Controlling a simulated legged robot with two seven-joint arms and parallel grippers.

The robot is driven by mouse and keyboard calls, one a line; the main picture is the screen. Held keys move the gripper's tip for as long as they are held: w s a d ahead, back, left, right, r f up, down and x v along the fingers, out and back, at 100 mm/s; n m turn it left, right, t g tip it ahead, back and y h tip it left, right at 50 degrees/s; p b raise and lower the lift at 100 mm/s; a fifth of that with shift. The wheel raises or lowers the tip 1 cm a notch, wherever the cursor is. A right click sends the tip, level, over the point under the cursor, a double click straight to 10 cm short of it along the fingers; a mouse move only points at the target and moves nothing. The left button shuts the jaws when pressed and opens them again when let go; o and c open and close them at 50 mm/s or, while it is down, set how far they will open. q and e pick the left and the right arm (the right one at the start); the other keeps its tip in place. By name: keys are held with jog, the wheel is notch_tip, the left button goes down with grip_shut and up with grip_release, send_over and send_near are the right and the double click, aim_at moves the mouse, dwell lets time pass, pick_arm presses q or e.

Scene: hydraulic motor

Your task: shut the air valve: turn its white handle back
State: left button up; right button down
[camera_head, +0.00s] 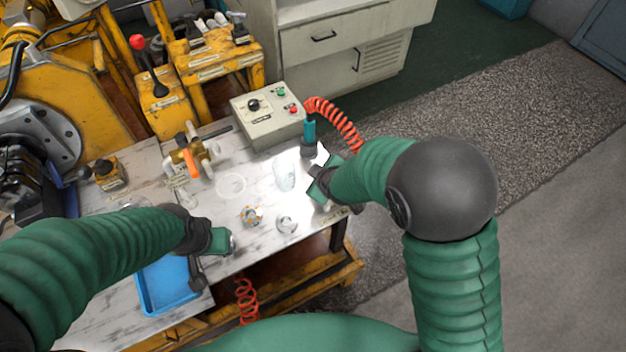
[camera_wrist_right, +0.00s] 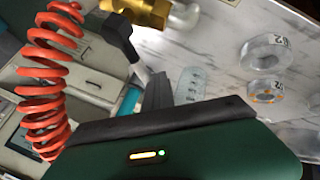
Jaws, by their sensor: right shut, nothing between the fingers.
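A brass valve-like assembly (camera_head: 192,155) with an orange part stands at the back left of the table; brass also shows at the top of the right wrist view (camera_wrist_right: 145,12), beside a pale cylinder. I cannot make out a white handle for certain; a pale piece (camera_head: 181,196) lies in front of the brass. My right gripper (camera_head: 322,183) is shut and empty above the table's right end, by a teal-handled tool (camera_head: 309,132); its dark fingers show in its wrist view (camera_wrist_right: 162,88). My left gripper (camera_head: 226,240) hangs over the front of the table; its fingers are unclear.
A control box (camera_head: 268,115) stands at the back with a red coiled hose (camera_head: 338,122) beside it. A blue tray (camera_head: 165,287) lies at front left.

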jog(key=shift+w+d+r, duration=0.1)
jog(key=shift+w+d, duration=0.1)
jog(key=shift+w, duration=0.3)
jog(key=shift+w+d+p, duration=0.35)
jog(key=shift+w+d, duration=0.4)
jog(key=shift+w, duration=0.15)
jog(key=shift+w+a, duration=0.1)
jog(key=shift+f, duration=0.2)
